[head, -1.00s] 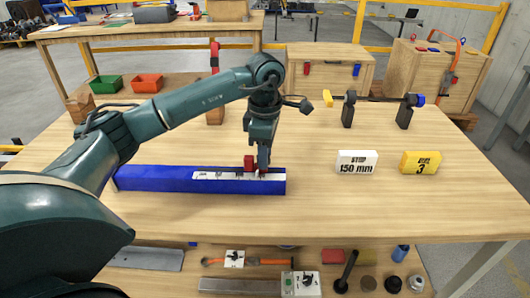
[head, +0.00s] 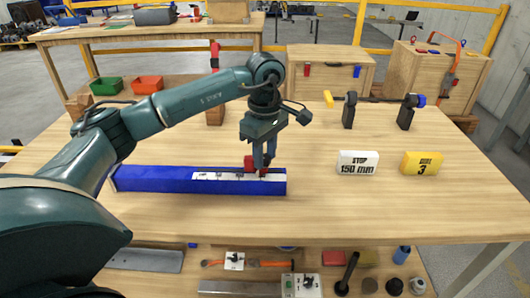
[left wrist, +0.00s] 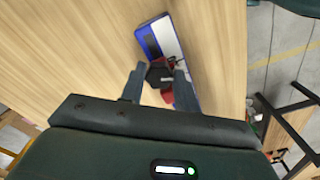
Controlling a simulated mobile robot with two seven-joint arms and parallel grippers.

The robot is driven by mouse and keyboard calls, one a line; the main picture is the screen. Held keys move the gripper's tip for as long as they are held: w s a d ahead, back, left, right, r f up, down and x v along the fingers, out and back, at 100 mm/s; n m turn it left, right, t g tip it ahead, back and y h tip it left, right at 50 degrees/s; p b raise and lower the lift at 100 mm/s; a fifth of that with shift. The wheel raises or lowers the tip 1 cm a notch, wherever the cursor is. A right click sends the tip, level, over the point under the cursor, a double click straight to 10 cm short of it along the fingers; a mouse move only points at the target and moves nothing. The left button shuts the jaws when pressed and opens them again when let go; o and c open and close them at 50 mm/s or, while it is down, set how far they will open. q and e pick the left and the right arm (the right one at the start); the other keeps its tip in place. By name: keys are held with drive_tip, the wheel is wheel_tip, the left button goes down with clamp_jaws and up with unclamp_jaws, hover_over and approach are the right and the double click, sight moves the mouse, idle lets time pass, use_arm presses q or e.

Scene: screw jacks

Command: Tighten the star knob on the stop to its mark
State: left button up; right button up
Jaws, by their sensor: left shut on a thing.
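A blue rail (head: 150,180) with a white printed scale (head: 215,176) lies near the front of the table. The red stop (head: 250,163) sits on the rail near its right end. My left gripper (head: 264,166) points down over the stop. In the left wrist view, the dark star knob (left wrist: 159,74) is between the fingers of my left gripper (left wrist: 160,82), which is shut on it. Part of the red stop (left wrist: 168,96) shows beside the knob. The tightening mark cannot be made out. My right gripper is not in view.
A white sign reading "STOP 150 mm" (head: 358,163) and a yellow sign with a 3 (head: 421,163) stand to the right. Two black stands (head: 349,110) with a rod are farther back.

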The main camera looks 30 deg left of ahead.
sight(265, 158)
use_arm(q)
drive_tip(key=o, duration=1)
drive_tip(key=shift+c, duration=0.2)
drive_tip(key=shift+r, duration=0.1)
wheel_tip(265, 158, up, 13)
drive_tip(key=p, duration=0.1)
